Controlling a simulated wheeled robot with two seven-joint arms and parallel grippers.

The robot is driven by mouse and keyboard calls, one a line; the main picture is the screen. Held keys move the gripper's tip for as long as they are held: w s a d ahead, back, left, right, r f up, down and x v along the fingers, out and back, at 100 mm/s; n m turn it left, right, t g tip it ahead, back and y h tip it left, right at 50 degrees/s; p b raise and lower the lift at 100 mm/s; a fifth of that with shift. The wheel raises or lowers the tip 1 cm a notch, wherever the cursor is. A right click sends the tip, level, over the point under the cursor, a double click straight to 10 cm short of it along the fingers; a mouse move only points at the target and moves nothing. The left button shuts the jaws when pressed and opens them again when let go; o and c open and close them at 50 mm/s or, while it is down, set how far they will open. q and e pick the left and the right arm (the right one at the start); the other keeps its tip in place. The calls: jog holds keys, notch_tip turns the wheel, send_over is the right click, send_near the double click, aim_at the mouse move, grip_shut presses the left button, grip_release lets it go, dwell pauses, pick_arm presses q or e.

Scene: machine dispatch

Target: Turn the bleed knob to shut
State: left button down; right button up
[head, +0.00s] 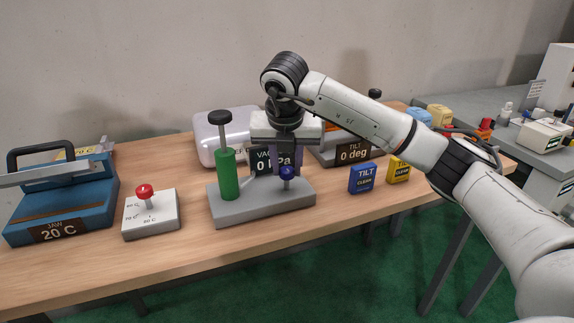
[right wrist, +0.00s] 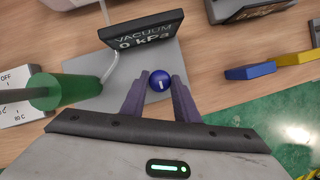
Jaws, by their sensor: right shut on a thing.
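The bleed knob (head: 287,174) is a small blue knob on the front right of the grey vacuum pump base (head: 240,212). It also shows in the right wrist view (right wrist: 159,80), with a short white mark on its top. My right gripper (head: 287,164) reaches down over it and is shut on it, one purple finger on each side. The fingers also show in the right wrist view (right wrist: 157,90). The black vacuum display (right wrist: 150,32) behind the knob reads 0 kPa; in the head view my gripper partly hides it. My left gripper is not in view.
A green cylinder with a black plunger (head: 227,175) stands left of the knob on the same base. A white box with a red knob (head: 152,213) and a blue jaw machine (head: 62,205) are further left. Blue (head: 362,178) and yellow (head: 398,170) blocks stand right.

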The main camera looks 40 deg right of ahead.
dwell(0.3)
jog(key=o, duration=1)
jog(key=shift+o, duration=0.2)
jog(key=v, duration=1)
jog(key=shift+r, duration=0.2)
jog(key=shift+s+f, duration=0.1)
jog(key=shift+s, duration=0.05)
